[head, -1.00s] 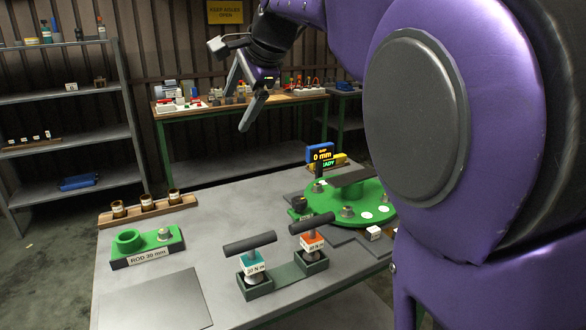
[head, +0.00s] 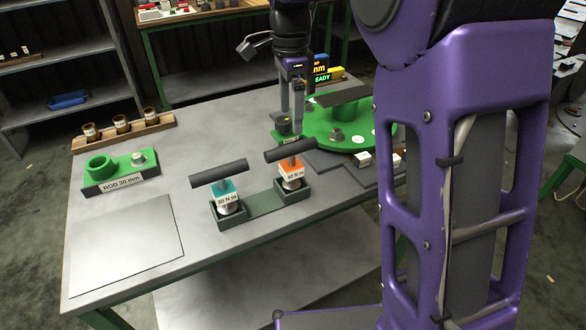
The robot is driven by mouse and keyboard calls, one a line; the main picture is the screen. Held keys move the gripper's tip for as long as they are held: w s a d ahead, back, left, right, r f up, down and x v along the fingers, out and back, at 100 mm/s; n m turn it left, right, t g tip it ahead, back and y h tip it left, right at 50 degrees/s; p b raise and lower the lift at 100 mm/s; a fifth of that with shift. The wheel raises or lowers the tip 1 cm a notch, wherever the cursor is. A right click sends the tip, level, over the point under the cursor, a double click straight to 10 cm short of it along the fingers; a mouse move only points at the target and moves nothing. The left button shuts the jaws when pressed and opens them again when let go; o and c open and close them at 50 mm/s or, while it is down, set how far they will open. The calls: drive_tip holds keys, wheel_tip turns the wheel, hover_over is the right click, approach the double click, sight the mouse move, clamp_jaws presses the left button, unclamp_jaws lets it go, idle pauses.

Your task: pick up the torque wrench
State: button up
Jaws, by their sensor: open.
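Two T-handled torque wrenches stand upright in a dark green holder (head: 262,203) on the table. The left torque wrench (head: 224,190) has a teal block with a label that seems to read 30 N m. The right torque wrench (head: 292,168) has an orange block with a label that seems to read 40 N m. Both have dark grey bar handles. My gripper (head: 291,115) points down with its fingers apart and empty. In the picture it appears just above and behind the right wrench's handle; the exact height and depth gap cannot be told.
A green rod block (head: 120,172), a rack of brown cups (head: 123,131) and a flat grey plate (head: 125,240) lie left. The table's front is clear.

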sight(291, 144)
wheel_tip(291, 144, down, 9)
drive_tip(key=shift+r+b, duration=0.1)
drive_tip(key=shift+b, duration=0.6)
drive_tip(key=f, duration=0.2)
drive_tip(key=s+f+b, duration=0.1)
drive_tip(key=f, duration=0.1)
drive_tip(key=shift+w+f, duration=0.1)
drive_tip(key=shift+f, duration=0.55)
clamp_jaws()
drive_tip(key=shift+r, duration=0.1)
